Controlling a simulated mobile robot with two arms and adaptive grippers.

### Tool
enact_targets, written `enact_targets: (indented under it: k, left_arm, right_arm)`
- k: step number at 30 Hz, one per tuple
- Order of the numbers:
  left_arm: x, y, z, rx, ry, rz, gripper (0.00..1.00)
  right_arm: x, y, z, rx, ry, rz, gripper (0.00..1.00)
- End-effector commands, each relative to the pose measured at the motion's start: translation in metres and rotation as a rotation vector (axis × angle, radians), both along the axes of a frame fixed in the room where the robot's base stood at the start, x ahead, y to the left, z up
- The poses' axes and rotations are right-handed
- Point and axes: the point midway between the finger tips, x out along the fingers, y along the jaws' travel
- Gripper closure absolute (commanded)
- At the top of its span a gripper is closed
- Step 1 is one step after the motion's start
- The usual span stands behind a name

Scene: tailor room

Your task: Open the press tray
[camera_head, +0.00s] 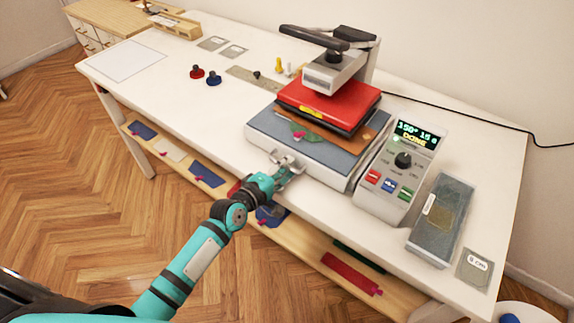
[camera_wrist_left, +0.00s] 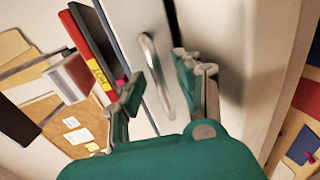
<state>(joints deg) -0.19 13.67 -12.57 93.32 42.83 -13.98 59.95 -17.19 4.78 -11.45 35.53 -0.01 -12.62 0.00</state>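The heat press stands on the white table with its red upper plate (camera_head: 322,101) over the grey press tray (camera_head: 264,124). A brown sheet and a green piece with a pink mark show on the tray, under the red plate. My left gripper (camera_head: 286,168) is at the tray's front edge. In the left wrist view the metal bar handle (camera_wrist_left: 156,72) on the tray's front face lies between my two green fingers. The fingers are spread, with a visible gap to the handle. My right gripper is not in view.
A control box (camera_head: 403,160) with a lit "DONE" display stands right of the press, beside a grey slab (camera_head: 441,220). Red and blue knobbed tools (camera_head: 213,79) stand left on the table. A shelf (camera_head: 315,258) with coloured pieces runs below the front edge.

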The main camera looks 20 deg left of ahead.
Motion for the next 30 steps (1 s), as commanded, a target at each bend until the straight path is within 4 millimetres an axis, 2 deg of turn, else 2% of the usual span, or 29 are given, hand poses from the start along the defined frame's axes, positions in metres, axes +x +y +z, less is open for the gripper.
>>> enact_targets:
  k: [3,12,20,30]
  left_arm:
    - [0.0076,-0.0028,-0.0012,0.001,-0.001,0.000,0.66]
    - [0.0095,-0.0035,-0.0021,0.001,0.000,0.000,0.66]
    - [0.0093,-0.0034,-0.0020,0.001,0.000,0.000,0.98]
    - [0.0091,-0.0032,-0.0022,0.001,0.000,0.000,1.00]
  right_arm:
    - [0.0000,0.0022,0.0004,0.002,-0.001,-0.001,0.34]
    - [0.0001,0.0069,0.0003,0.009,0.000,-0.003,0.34]
    - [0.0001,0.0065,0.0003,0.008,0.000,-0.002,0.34]
    - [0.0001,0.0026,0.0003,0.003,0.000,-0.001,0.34]
